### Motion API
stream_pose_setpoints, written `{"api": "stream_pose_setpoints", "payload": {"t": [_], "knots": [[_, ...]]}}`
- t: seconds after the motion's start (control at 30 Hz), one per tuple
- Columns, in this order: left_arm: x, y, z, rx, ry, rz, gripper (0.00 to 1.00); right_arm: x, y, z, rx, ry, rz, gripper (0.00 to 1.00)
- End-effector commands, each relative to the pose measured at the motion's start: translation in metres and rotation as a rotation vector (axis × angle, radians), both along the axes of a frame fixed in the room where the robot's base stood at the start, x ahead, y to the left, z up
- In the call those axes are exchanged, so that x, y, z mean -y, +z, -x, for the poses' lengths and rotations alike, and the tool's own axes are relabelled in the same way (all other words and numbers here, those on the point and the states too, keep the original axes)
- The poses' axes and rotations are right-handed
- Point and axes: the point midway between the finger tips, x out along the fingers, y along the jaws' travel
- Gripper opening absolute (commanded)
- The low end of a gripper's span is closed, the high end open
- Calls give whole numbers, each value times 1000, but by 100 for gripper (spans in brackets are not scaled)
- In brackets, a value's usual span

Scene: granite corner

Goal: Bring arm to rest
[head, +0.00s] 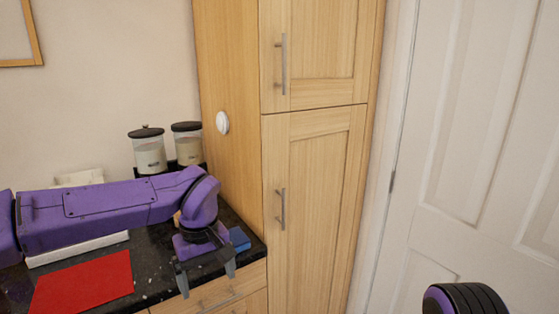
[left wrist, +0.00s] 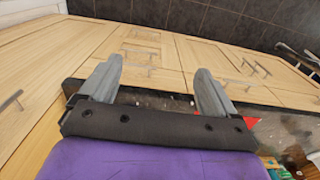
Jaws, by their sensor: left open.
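My left arm (head: 110,208) is purple and comes in from the left, stretched over the dark granite counter. My left gripper (head: 207,277) hangs at its end, fingers pointing down, by the counter's front edge near the tall wooden cupboard. It is open, with nothing between the fingers. The left wrist view also shows the two grey fingers (left wrist: 160,72) spread apart and empty, with drawer fronts and floor beyond. A purple and black part of my body shows at the bottom right of the head view; my right gripper is not in view.
A red mat (head: 83,285) lies on the counter (head: 150,277). Two lidded jars (head: 149,154) (head: 188,148) stand at the back. A blue object (head: 239,239) lies beside the gripper, close to the cupboard (head: 312,200). A white door (head: 460,150) stands right.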

Motion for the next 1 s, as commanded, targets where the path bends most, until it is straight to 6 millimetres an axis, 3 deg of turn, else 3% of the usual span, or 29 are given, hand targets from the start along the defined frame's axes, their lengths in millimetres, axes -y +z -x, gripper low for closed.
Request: {"api": "stream_pose_setpoints", "payload": {"t": [0.47, 0.67, 0.77, 0.87, 0.97, 1.0], "knots": [[-12, -5, -19, 141, 365, -54, 90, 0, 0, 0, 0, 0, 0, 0], [-38, -34, -35, 343, 574, -166, 90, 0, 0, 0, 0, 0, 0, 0], [-54, -70, -40, 486, 656, -242, 90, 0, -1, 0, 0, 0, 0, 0], [-72, -132, -33, 658, 671, -300, 90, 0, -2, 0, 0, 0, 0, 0], [-84, -215, 3, 767, 574, -284, 90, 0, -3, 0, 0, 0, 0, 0], [-88, -244, 25, 768, 521, -263, 90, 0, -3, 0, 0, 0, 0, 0]]}}
